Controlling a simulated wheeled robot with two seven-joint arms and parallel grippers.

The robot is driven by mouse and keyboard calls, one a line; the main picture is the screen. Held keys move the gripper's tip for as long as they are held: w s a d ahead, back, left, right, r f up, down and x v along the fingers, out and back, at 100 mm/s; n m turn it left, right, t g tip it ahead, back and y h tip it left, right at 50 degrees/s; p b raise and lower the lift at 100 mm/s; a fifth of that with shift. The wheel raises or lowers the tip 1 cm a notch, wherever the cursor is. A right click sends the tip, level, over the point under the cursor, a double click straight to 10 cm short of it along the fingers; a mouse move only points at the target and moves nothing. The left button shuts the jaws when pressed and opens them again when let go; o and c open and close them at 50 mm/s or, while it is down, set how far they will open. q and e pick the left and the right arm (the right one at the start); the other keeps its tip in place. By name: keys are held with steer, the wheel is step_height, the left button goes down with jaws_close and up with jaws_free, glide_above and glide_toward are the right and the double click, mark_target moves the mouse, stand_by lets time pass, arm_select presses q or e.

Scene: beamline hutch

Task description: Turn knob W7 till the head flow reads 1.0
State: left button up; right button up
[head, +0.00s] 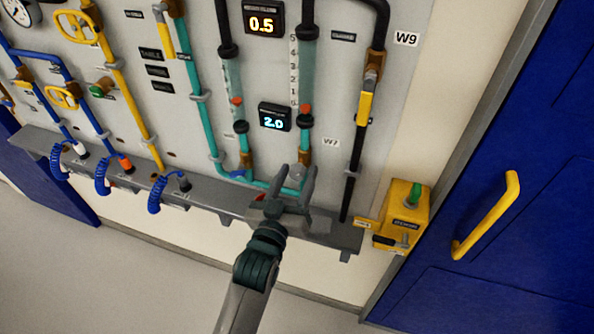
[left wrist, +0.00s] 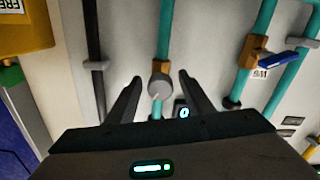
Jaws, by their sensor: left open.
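Knob W7 (left wrist: 160,87) is a round grey knob on a teal pipe. In the left wrist view it sits between the fingertips of my left gripper (left wrist: 158,82), with gaps on both sides. In the head view my left gripper (head: 293,172) is open at the panel, and the grey knob (head: 298,173) shows between its fingers. The W7 label (head: 331,142) is to the right. One display (head: 273,118) reads 2.0 in cyan; a higher display (head: 264,20) reads 0.5 in orange. Their captions are too small to read. My right gripper is out of view.
Two flow tubes with orange floats (head: 306,80) stand above the knob. A grey ledge (head: 190,190) runs below the panel. A yellow box (head: 402,210) with a green knob is at right, beside a blue door (head: 500,240). W9's black pipe (head: 362,130) is close right.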

arm_select(q)
steer(key=shift+w, duration=0.15)
steer(key=c, duration=1)
steer(key=shift+m, duration=1.6)
steer(key=shift+c, duration=0.2)
steer(key=o, duration=1)
steer(key=shift+o, duration=0.2)
